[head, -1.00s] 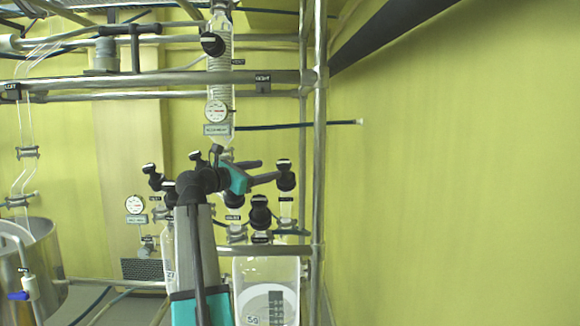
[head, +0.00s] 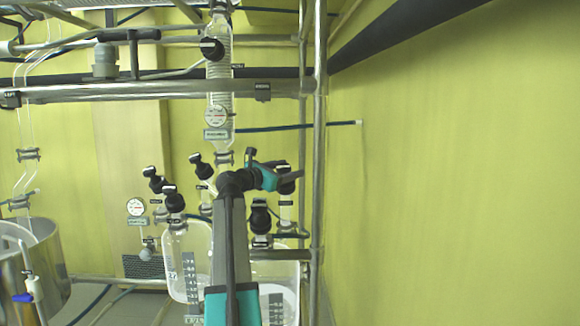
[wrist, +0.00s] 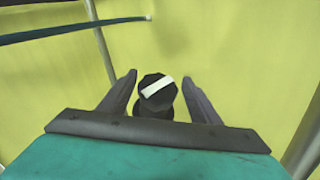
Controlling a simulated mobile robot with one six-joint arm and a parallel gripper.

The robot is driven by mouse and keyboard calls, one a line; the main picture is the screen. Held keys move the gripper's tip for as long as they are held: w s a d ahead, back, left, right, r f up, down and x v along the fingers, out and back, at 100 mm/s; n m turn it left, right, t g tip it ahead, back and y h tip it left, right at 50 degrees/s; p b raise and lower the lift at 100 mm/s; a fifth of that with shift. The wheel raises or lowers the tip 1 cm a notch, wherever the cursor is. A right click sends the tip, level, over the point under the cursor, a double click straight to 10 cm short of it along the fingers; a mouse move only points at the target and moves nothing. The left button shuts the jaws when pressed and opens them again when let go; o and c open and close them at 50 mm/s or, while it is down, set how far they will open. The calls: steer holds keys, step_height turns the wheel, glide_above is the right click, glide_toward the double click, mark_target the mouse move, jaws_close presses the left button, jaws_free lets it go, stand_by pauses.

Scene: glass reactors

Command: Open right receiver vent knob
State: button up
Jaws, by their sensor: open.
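A black octagonal knob with a white bar (wrist: 157,92) stands between my gripper's fingers in the wrist view. Its bar tilts slightly up to the right. My gripper (wrist: 160,78) is open, with a finger on each side of the knob and visible gaps to both. In the head view my gripper (head: 292,173) reaches right from the arm and overlaps a black knob (head: 287,187) on the rightmost glass neck, partly hiding it. A label naming this knob cannot be read.
Other black knobs stand close by: one below the gripper (head: 260,217), one to its left (head: 202,166), and more further left. A vertical steel post (head: 318,180) rises just right of the gripper. A dark hose (head: 300,126) crosses above. The yellow wall (head: 450,200) is beyond.

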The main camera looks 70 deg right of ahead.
steer(key=shift+x, duration=1.05)
steer(key=shift+w+f, duration=0.1)
steer(key=c, duration=1.1)
steer(key=shift+o, duration=0.4)
steer(key=shift+a+f, duration=0.1)
steer(key=shift+a, duration=0.45)
steer(key=shift+d, duration=0.35)
steer(key=shift+c, duration=0.2)
steer(key=shift+r, duration=0.25)
steer(key=shift+d+t+h+p, duration=0.15)
steer(key=shift+t+h+p, duration=0.15)
steer(key=shift+p, duration=0.05)
steer(key=shift+n, duration=0.4)
steer(key=shift+t, duration=0.4)
